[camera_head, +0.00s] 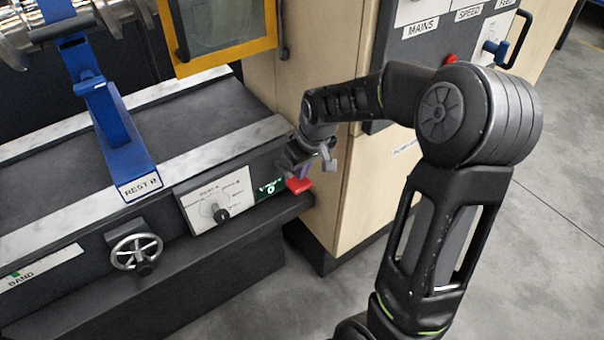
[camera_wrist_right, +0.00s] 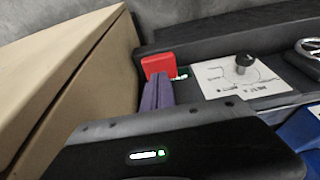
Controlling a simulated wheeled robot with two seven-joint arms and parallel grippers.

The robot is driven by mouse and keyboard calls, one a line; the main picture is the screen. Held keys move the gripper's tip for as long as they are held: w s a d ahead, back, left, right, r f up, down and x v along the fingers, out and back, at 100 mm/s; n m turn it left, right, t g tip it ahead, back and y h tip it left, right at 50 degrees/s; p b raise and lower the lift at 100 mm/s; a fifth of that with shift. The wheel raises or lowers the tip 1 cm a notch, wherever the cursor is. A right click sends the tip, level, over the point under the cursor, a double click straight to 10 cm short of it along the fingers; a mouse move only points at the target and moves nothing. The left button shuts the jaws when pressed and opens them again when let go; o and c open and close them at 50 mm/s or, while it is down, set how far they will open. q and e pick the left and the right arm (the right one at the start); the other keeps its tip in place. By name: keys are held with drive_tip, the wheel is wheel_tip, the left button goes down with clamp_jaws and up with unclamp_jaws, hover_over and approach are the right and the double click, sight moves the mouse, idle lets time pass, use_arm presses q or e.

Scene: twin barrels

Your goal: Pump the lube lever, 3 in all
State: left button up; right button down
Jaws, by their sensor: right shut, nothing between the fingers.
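The lube lever shows as a red block (camera_head: 299,185) at the right end of the machine's front face, beside a small green counter label (camera_head: 269,187) that seems to read 0. The red block also shows in the right wrist view (camera_wrist_right: 157,65), just beyond the fingertips. My right gripper (camera_head: 318,160) is shut and empty, just above the red block in the head view. Its purple-grey fingers also show in the right wrist view (camera_wrist_right: 157,92). I cannot tell whether they touch the lever. My left gripper is not in view.
A white panel with a black knob (camera_head: 221,214) is left of the label. A handwheel (camera_head: 137,251) and a blue rest (camera_head: 125,155) stand farther left. A wooden cabinet (camera_head: 345,195) is close on the right. A yellow-framed guard (camera_head: 228,55) hangs above.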

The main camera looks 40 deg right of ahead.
drive_tip(key=shift+f, duration=0.85)
use_arm(q)
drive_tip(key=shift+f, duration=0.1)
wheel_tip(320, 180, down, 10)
drive_tip(key=b, duration=1)
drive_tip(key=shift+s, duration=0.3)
use_arm(e)
drive_tip(key=f+t, duration=0.1)
drive_tip(key=f, duration=0.1)
drive_tip(key=s+f, duration=0.1)
drive_tip(key=f+t, duration=0.1)
drive_tip(key=f, duration=0.1)
drive_tip(key=shift+s+f+t, duration=0.3)
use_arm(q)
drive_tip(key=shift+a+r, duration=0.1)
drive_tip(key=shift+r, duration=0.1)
